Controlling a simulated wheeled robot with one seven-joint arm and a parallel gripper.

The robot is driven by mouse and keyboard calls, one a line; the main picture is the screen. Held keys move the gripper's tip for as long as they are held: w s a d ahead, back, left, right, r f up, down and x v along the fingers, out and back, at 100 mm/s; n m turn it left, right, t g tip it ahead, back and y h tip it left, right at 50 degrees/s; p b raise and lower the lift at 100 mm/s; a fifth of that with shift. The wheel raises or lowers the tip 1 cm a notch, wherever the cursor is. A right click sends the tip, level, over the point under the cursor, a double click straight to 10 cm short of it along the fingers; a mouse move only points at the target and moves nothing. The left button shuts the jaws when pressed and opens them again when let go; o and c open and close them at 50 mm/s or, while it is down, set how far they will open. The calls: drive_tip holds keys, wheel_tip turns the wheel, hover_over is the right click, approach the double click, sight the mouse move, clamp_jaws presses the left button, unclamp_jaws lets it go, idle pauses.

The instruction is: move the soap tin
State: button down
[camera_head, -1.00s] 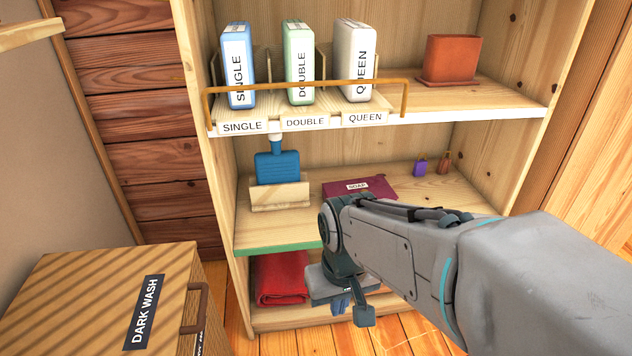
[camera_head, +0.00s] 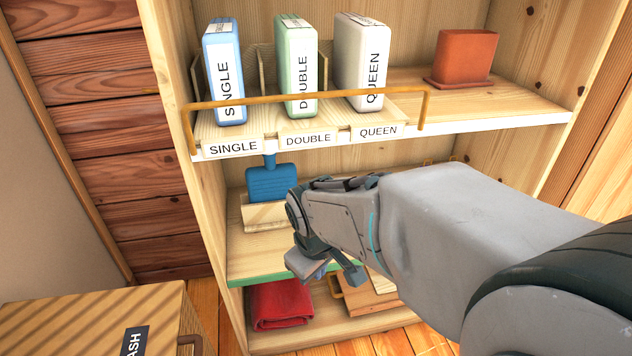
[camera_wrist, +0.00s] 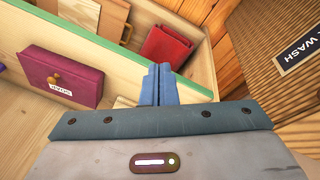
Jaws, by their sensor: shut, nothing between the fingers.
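The soap tin (camera_wrist: 82,70) is a maroon box with a small brown knob and a white SOAP label. In the wrist view it lies at the left on the green-edged middle shelf (camera_wrist: 117,62). In the head view my arm hides it. My gripper (camera_wrist: 160,82) is shut and empty, its blue fingertips together. They show to the right of the tin in the wrist view, apart from it, over the shelf's green edge. In the head view my gripper (camera_head: 322,272) is by the front of that shelf.
Above are labelled packs behind a rail (camera_head: 310,98) and a terracotta pot (camera_head: 465,55). Below lie a red cloth (camera_head: 280,304) and a wooden board (camera_head: 370,303). A DARK WASH box (camera_head: 90,325) is at lower left.

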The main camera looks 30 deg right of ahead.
drive_tip(key=w+d+f+n+t+h+b, duration=0.1)
drive_tip(key=w+d+n+t+h, duration=0.15)
drive_tip(key=d+n, duration=0.6)
drive_tip(key=w+d+f+n+t+h, duration=0.1)
drive_tip(key=w+d+f+n+t, duration=0.15)
drive_tip(key=d+n, duration=0.65)
drive_tip(key=w+d+f+n+b, duration=0.1)
drive_tip(key=d+f+n, duration=0.1)
drive_tip(key=f+n, duration=0.1)
drive_tip(key=w+d+f+n+y+b, duration=0.1)
drive_tip(key=w+d+f+n+b, duration=0.1)
drive_tip(key=n, duration=0.3)
drive_tip(key=w+d+f+n+t+y+b, duration=0.1)
drive_tip(key=w+d+f+n+b, duration=0.1)
drive_tip(key=f+n, duration=0.2)
drive_tip(key=shift+w+d+f+y, duration=0.15)
drive_tip(key=shift+f+y, duration=0.1)
drive_tip(key=shift+f, duration=0.25)
drive_tip(key=w, duration=0.1)
drive_tip(key=w+d, duration=0.1)
drive_tip(key=w, duration=0.1)
drive_tip(key=shift+w+r, duration=0.1)
drive_tip(key=shift+w+d, duration=0.1)
drive_tip(key=shift+w, duration=0.35)
